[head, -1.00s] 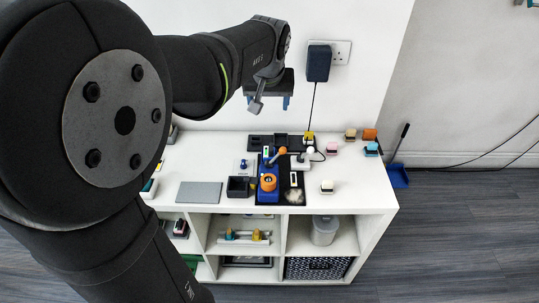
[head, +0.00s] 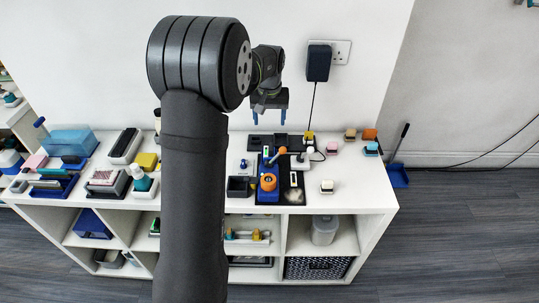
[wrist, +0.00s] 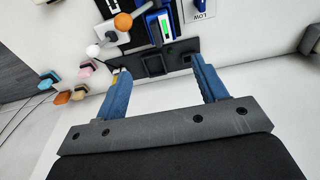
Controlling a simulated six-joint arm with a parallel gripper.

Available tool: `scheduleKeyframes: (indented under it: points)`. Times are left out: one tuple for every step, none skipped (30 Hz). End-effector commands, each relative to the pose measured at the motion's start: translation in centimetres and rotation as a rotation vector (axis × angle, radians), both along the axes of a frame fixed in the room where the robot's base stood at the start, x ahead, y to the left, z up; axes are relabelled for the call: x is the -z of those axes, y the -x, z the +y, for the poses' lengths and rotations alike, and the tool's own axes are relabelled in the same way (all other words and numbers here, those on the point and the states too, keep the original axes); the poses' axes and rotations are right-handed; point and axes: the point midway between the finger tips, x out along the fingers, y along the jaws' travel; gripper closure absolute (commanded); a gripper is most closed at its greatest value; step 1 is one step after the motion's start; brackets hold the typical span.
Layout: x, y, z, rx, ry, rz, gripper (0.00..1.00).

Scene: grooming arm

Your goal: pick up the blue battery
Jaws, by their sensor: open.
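A small dark blue piece (head: 243,163) sits on a white card marked LOW (wrist: 205,12) on the white shelf top. It may be the blue battery, but it is too small to be sure. Just right of it stands a blue unit with a green-and-white front (head: 267,153), which also shows at the top of the wrist view (wrist: 160,25). My gripper (head: 269,118) is open and empty, above the back of the shelf top near the wall. Its two blue fingers (wrist: 160,68) point toward the dark trays and the blue unit, apart from everything.
Small coloured blocks (head: 350,134) stand at the right. A charger (head: 318,63) hangs its cable behind.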

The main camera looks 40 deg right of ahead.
Motion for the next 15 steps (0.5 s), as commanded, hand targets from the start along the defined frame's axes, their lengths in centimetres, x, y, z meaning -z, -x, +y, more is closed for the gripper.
scheduleKeyframes:
  points:
    - [1.3, -0.1, 0.0, 0.000, -0.004, 0.003, 0.35]
    - [2.0, -0.1, -0.1, 0.000, -0.005, 0.004, 0.35]
    - [2.9, -0.2, -0.2, 0.000, -0.004, 0.002, 0.35]
    - [3.5, -0.3, -0.2, 0.000, -0.004, 0.002, 0.35]
    - [4.2, -0.3, -0.3, 0.000, -0.004, 0.002, 0.35]
    - [5.0, -0.4, -0.3, 0.000, -0.004, 0.002, 0.35]
    - [5.7, -0.4, -0.4, 0.000, -0.004, 0.002, 0.35]
    - [6.3, -0.5, -0.4, 0.000, -0.004, 0.002, 0.35]
    - [7.1, -0.6, -0.5, 0.000, -0.004, 0.002, 0.35]
    - [7.6, -0.6, -0.5, 0.000, -0.003, 0.001, 0.35]
    - [8.1, -0.7, -0.6, 0.000, -0.002, 0.001, 0.35]
    - [8.6, -0.7, -0.6, 0.000, -0.003, 0.001, 0.35]
    - [8.9, -0.7, -0.7, 0.000, -0.002, 0.001, 0.35]
    - [9.1, -0.8, -0.7, 0.000, -0.001, 0.000, 0.35]
    - [9.4, -0.8, -0.8, 0.000, 0.000, 0.000, 0.35]
